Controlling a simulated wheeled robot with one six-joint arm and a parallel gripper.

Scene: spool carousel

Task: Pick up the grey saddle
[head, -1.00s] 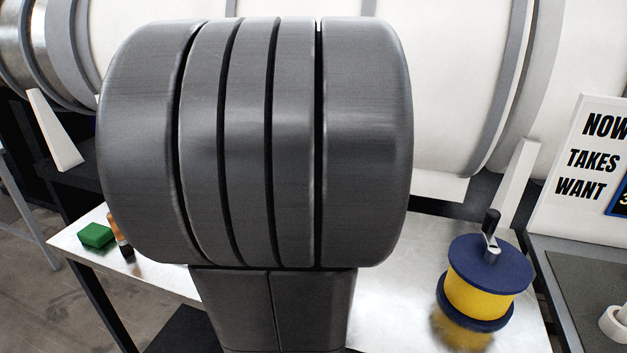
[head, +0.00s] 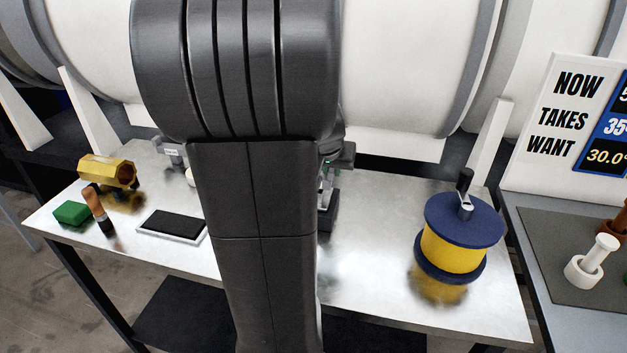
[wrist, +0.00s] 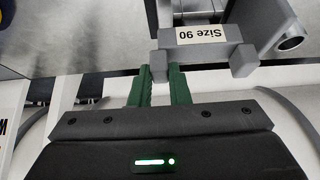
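The grey saddle (wrist: 190,52) fills the upper middle of the wrist view. It is a squared bracket with a white "Size 90" label, upside down there, and two blocky feet. My gripper (wrist: 160,82) has two green fingers, close together, one on each side of its left foot. The foot fills the narrow gap, so the fingers look shut on it.
A blue and yellow spool (head: 458,242) stands on the table's right side. On the left are a green block (head: 71,214), an orange-handled tool (head: 98,208), a yellow piece (head: 106,171) and a black pad (head: 173,224). A large white cylinder (head: 410,60) runs behind.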

